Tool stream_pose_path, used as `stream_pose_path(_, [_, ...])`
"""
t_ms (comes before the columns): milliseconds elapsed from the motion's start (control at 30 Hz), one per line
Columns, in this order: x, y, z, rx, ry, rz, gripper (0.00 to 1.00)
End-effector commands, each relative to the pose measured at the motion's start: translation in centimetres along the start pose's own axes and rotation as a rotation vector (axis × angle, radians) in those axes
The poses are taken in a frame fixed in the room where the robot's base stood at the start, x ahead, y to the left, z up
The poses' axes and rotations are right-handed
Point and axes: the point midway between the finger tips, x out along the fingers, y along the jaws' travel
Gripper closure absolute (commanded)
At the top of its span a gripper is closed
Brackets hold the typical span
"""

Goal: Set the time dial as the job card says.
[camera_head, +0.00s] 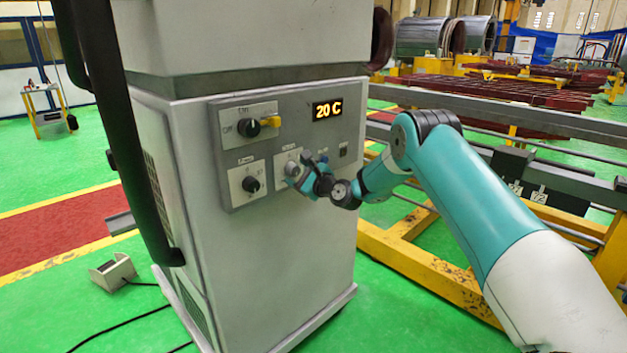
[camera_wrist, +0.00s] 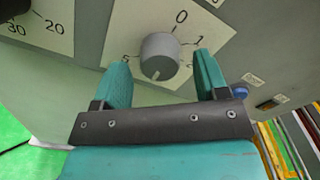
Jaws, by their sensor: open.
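A grey round dial knob (camera_wrist: 160,55) sits on a white plate (camera_wrist: 200,22) in the wrist view. A pale line on the knob points down in that view, away from the 0. My gripper (camera_wrist: 163,74) is open, with one finger on each side of the knob and a visible gap on both sides. In the head view my gripper (camera_head: 308,183) is in front of the middle lower plate and partly covers it. No job card is readable.
The grey cabinet (camera_head: 270,270) carries a lit display (camera_head: 327,110) reading 20 C. A black switch with a yellow part (camera_head: 270,121) is above, and another black dial (camera_head: 251,184) is lower left. A blue button (camera_wrist: 240,90) lies right of the gripper.

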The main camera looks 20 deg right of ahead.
Motion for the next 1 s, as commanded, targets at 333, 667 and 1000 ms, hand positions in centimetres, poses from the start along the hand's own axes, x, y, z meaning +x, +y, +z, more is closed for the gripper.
stream_pose_path(333, [-6.6, 0.1, -0.4, 0.005, 0.005, -0.003, 0.33])
stream_pose_path(667, [-14.3, 0.0, -0.4, 0.004, 0.005, -0.005, 0.33])
stream_pose_path(1000, [-17.1, -0.1, -0.1, 0.000, 0.002, -0.003, 0.33])
